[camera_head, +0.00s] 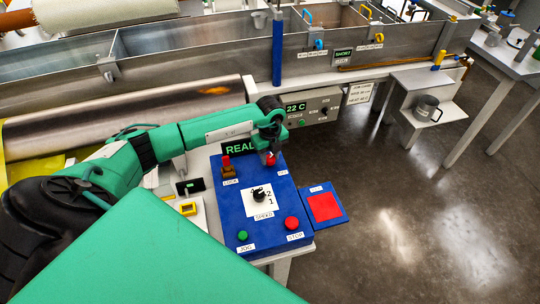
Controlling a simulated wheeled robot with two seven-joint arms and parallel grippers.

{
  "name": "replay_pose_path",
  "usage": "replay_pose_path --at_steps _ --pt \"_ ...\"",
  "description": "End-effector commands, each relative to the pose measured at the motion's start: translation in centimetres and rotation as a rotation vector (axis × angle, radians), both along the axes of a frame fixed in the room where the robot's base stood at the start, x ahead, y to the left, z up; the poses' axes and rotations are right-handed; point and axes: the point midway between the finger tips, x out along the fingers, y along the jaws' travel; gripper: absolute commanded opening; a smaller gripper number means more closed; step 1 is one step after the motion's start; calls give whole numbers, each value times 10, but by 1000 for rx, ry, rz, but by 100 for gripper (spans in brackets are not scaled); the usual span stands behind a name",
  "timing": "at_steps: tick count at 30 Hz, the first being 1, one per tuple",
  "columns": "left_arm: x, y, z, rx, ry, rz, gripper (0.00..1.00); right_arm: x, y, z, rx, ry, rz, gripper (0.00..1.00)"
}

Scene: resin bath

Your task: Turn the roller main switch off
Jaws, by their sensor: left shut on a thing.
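A blue control panel (232,205) stands at the centre, below the resin bath. It carries a red knob (271,160) at its top right, a brown and red lock (228,169) at its top left, a black speed knob (259,195) on a white dial, a green jog button (242,236) and a red stop button (292,223). My left gripper (270,151) reaches in from the left and points down, shut on the red knob, which it partly hides. The label beside that knob is too small to read. My right gripper is not in view.
A lit READY-type display (236,148) stands behind the panel, partly hidden by my arm. A red pad (324,207) on a blue plate lies to the right. A grey temperature box (312,106) and a blue post (277,50) stand behind. Open floor lies at right.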

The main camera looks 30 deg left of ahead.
Motion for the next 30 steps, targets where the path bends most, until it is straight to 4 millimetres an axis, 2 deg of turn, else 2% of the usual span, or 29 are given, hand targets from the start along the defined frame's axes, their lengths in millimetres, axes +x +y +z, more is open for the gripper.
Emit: replay_pose_path --at_steps 8,19,22,30 --pt "1 0 -2 -1 -2 -134 11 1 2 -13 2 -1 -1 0" --pt "1 1 -3 0 -1 -469 11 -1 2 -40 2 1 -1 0" --pt "0 1 -3 1 -2 -564 11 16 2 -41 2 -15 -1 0" --pt "1 1 -3 2 -3 -822 11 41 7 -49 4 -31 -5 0"
